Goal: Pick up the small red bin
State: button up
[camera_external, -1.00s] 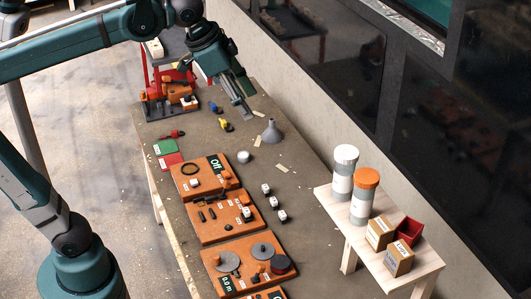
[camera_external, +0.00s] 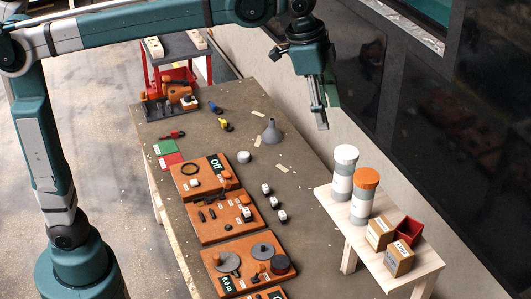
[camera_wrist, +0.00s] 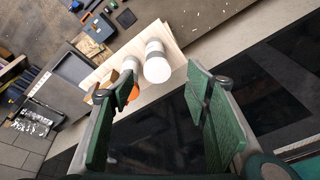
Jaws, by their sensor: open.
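The small red bin (camera_external: 409,231) is an open-topped box on the small light-wood table (camera_external: 327,197) at the lower right of the external view. It sits beside two cardboard boxes (camera_external: 379,234) (camera_external: 399,257), and I cannot make it out in the wrist view. My gripper (camera_external: 325,108) is open and empty. It points down, high up and to the upper left of the bin in the external view, well apart from it. Its two green fingers (camera_wrist: 163,82) stand wide apart in the wrist view.
Two tall containers, one white-lidded (camera_external: 343,172) and one orange-lidded (camera_external: 363,196), stand on the small table between my gripper and the bin. A grey funnel (camera_external: 272,132) and orange boards (camera_external: 205,178) lie on the workbench. A dark panelled wall (camera_external: 440,150) borders the right.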

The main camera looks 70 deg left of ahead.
jog(key=w+d+f+m+g+p, duration=0.1)
jog(key=w+d+f+m+p, duration=0.1)
jog(key=w+d, duration=0.65)
jog(key=m+g+p, duration=0.2)
jog(key=m, duration=0.1)
send_over(413, 229)
jog(key=s+d, duration=0.2)
notch_tip(413, 229, down, 8)
jog(key=shift+y, duration=0.4)
notch_tip(413, 229, down, 5)
jog(key=shift+s+a+f, duration=0.1)
jog(key=shift+s+f, duration=0.05)
jog(key=shift+f, duration=0.05)
jog(key=shift+f, duration=0.1)
jog(key=shift+f, duration=1.2)
jog(key=shift+f, duration=0.1)
jog(key=shift+f+p, duration=0.35)
jog(key=shift+f, duration=2.15)
